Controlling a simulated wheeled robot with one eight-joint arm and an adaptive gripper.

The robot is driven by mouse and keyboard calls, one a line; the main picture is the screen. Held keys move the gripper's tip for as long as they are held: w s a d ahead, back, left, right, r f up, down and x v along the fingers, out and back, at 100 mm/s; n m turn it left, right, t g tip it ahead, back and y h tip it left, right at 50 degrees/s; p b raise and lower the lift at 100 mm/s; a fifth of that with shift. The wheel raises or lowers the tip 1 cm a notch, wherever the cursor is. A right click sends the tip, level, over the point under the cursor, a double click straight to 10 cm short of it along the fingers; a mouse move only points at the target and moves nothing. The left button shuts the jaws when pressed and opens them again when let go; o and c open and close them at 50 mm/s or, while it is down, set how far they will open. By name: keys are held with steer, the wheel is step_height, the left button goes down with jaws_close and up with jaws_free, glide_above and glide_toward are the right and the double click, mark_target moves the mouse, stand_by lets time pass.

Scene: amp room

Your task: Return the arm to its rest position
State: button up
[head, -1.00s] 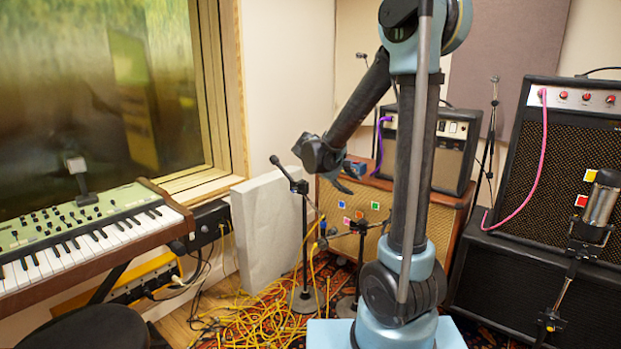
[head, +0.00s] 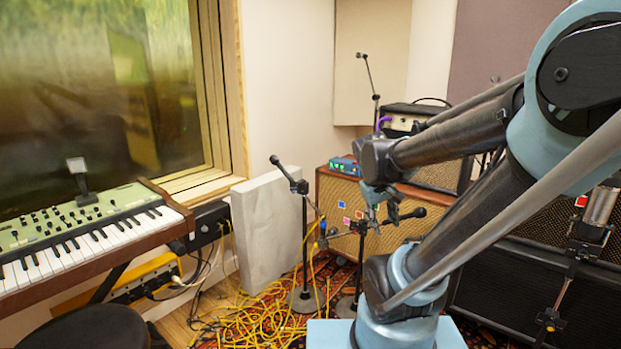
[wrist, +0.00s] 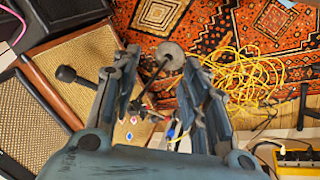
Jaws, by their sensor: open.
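My gripper (head: 385,212) hangs in front of the wooden combo amp in the head view, its fingers pointing down. In the wrist view my gripper (wrist: 165,80) has its two fingers spread apart with nothing held between them. My arm reaches from the base at the bottom, leans out to the right and folds back left toward the amp. A microphone stand base shows beyond the fingertips in the wrist view.
The wooden amp (head: 336,222) carries a small blue box (head: 345,166). Microphone stands (head: 304,245) and tangled yellow cables (head: 262,318) stand close by. A keyboard (head: 85,235) is at left. A black amp stack (head: 530,285) and a microphone (head: 598,210) are at right.

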steer(key=s+a+f+m+y, duration=0.2)
steer(key=s+f, duration=0.3)
steer(key=s, duration=0.5)
steer(key=shift+a+m+y, duration=0.25)
steer(key=shift+m+y, duration=0.15)
steer(key=shift+y, duration=0.2)
